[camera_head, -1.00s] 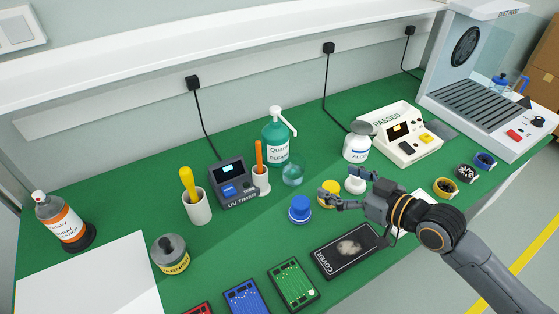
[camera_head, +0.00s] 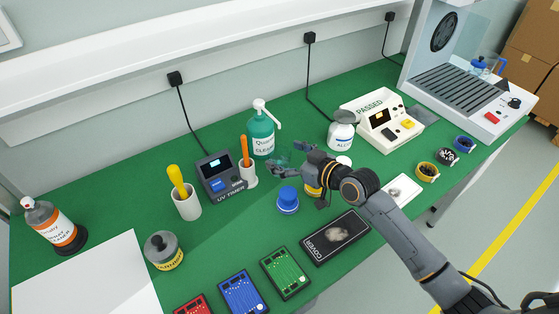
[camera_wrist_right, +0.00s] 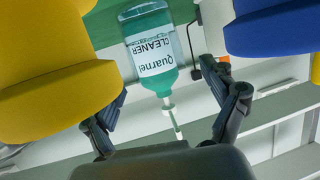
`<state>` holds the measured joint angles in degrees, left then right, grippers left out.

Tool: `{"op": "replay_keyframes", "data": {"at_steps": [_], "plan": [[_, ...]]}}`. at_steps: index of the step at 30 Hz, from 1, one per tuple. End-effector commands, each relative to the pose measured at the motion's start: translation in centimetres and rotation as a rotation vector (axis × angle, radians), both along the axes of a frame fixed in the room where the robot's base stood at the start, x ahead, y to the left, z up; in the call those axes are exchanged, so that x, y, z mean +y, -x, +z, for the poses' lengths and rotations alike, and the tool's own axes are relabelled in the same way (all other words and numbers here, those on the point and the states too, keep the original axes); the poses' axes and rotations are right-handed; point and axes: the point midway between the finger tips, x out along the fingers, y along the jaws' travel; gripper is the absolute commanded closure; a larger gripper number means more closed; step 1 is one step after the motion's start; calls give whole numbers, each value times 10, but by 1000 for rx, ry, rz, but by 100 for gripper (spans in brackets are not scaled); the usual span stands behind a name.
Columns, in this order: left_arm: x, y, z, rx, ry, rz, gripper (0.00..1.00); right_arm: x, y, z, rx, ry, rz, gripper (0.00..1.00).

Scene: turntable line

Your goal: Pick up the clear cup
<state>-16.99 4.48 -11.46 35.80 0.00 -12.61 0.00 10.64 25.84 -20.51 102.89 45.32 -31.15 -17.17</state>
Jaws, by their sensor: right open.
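The clear cup (camera_head: 272,169) stands on the green bench in the head view, in front of the green cleaner bottle (camera_head: 262,138). It is see-through and partly hidden by my right gripper (camera_head: 286,160). The right gripper is open, with its fingers at the cup; I cannot tell whether they touch it. In the right wrist view, the open fingers (camera_wrist_right: 174,108) frame the cleaner bottle (camera_wrist_right: 152,52), which appears upside down; I cannot make out the cup's outline there. My left gripper is not in view.
A blue-lidded jar (camera_head: 288,200) and a yellow jar (camera_head: 313,187) stand close to the right hand. A UV timer (camera_head: 221,177), an orange-handled tool in a white holder (camera_head: 248,173) and an alcohol bottle (camera_head: 341,130) are nearby. Circuit boards (camera_head: 243,292) lie in front.

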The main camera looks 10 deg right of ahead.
Motion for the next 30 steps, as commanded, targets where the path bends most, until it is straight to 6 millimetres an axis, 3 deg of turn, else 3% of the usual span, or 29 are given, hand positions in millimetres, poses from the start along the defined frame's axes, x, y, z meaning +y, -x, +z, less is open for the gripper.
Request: {"op": "replay_keyframes", "data": {"at_steps": [10,19,30], "plan": [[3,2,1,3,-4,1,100,6,-8,-4,1,0,1,15],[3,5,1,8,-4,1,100,5,-7,-4,1,0,1,76],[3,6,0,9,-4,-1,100,5,-8,-2,-1,1,0,77]]}}
